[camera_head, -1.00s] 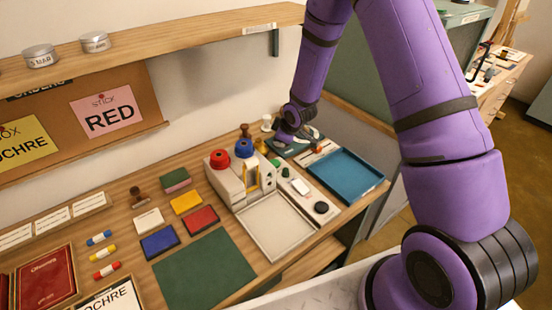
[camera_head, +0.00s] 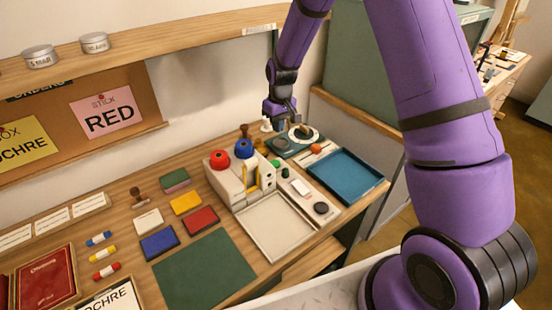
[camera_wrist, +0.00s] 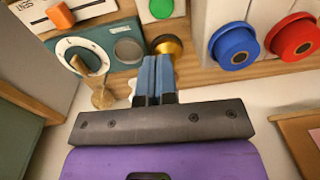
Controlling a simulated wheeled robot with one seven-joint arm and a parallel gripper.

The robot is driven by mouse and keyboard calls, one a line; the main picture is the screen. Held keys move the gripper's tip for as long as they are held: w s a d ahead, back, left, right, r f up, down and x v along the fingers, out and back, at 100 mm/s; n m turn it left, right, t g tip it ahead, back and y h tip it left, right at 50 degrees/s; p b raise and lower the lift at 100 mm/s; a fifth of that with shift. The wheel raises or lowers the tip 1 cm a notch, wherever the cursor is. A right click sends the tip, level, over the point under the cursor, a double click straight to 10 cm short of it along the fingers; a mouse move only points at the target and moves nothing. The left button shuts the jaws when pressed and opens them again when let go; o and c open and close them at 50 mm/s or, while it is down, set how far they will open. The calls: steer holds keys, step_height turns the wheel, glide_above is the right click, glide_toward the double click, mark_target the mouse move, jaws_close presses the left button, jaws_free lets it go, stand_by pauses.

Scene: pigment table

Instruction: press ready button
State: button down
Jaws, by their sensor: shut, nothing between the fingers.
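A round green button (camera_wrist: 160,8) sits on a pale panel at the top of the wrist view. In the head view a green button (camera_head: 276,163) shows on the pale strip right of the block with coloured knobs. No ready label is readable. My gripper (camera_wrist: 162,58) is shut and empty, its blue fingers side by side. In the wrist view its tips are just below a brass round piece (camera_wrist: 167,43) and apart from the green button. In the head view my gripper (camera_head: 281,133) is over the left part of the teal dial panel (camera_head: 290,153).
Blue (camera_wrist: 234,52) and red (camera_wrist: 294,38) knobs stand close on the right in the wrist view. A wooden peg-like piece (camera_wrist: 103,95) is left of the fingers. An orange piece (camera_head: 315,148) and a blue tray (camera_head: 345,177) lie further right in the head view.

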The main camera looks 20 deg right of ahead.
mark_target(276, 164)
steer(key=f, duration=1.4)
steer(key=shift+a, duration=0.35)
steer(key=shift+f, duration=0.15)
steer(key=shift+s+f, duration=0.2)
steer(key=shift+f, duration=0.75)
steer(key=shift+r, duration=0.1)
steer(key=shift+w+r, duration=0.1)
steer(key=shift+r, duration=0.15)
step_height(276, 164, up, 14)
steer(key=shift+d, duration=0.35)
